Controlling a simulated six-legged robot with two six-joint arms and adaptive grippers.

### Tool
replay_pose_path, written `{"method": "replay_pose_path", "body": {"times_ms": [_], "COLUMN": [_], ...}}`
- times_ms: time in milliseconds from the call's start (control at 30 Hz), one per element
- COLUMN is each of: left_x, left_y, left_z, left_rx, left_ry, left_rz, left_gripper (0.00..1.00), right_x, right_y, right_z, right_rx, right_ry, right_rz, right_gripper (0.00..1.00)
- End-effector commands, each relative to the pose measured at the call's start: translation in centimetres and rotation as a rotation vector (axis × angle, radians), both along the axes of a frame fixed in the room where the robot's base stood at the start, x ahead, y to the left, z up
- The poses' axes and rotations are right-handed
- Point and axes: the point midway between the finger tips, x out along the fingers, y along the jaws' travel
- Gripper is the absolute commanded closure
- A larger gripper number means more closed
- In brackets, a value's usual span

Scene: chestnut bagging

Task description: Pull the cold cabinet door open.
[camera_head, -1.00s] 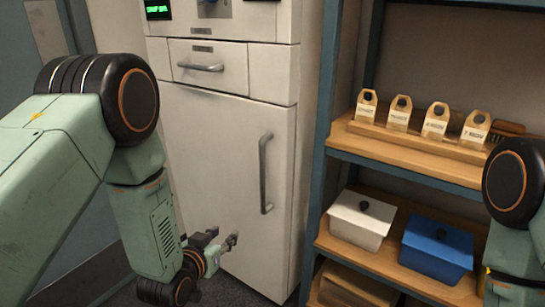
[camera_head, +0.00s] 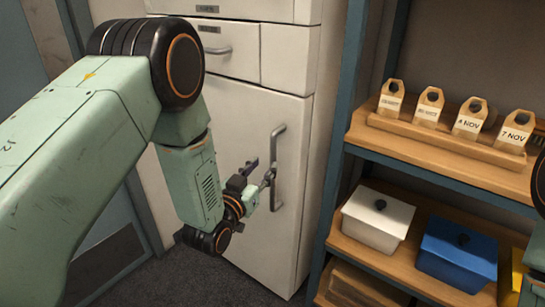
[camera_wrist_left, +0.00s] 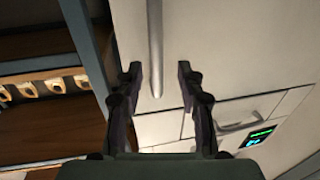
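The cold cabinet door (camera_head: 240,110) is a tall off-white panel and looks shut. Its grey vertical bar handle (camera_head: 277,165) is near the door's right edge. My left gripper (camera_head: 262,174) is at the handle's left side, around mid-height, with its fingers spread. In the left wrist view the open fingers (camera_wrist_left: 159,70) appear on either side of the handle (camera_wrist_left: 155,40), with gaps to it; whether the bar is inside their reach I cannot tell. My right gripper is out of view.
A drawer (camera_head: 228,47) sits above the door. Close on the right, a blue-framed shelf (camera_head: 345,120) holds several labelled tags (camera_head: 430,104), a white box (camera_head: 375,222) and a blue box (camera_head: 455,255). Dark floor (camera_head: 215,280) lies open before the cabinet.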

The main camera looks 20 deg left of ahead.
Motion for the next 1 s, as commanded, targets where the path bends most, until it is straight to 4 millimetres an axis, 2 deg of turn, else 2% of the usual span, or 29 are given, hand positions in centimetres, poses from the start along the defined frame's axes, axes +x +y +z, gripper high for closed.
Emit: {"method": "replay_pose_path", "body": {"times_ms": [100,300,467,700,1000], "left_x": [2.0,4.6,5.6,5.9,5.8], "left_y": [-0.4,-0.8,-0.9,-0.9,-0.9], "left_z": [0.0,-0.1,0.0,0.0,0.0], "left_rx": [0.0,0.001,0.0,0.0,0.0], "left_ry": [-0.004,-0.001,0.0,0.002,0.001], "left_rz": [-0.004,-0.004,-0.005,-0.006,-0.005], "left_gripper": [0.62,0.62,0.62,0.62,0.86], "right_x": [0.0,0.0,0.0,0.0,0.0], "right_y": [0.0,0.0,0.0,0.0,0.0], "right_z": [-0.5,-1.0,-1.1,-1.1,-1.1], "right_rx": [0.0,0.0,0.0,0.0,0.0], "right_ry": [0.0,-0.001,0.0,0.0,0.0], "right_rz": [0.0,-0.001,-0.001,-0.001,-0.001], "right_gripper": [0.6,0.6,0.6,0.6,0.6]}}
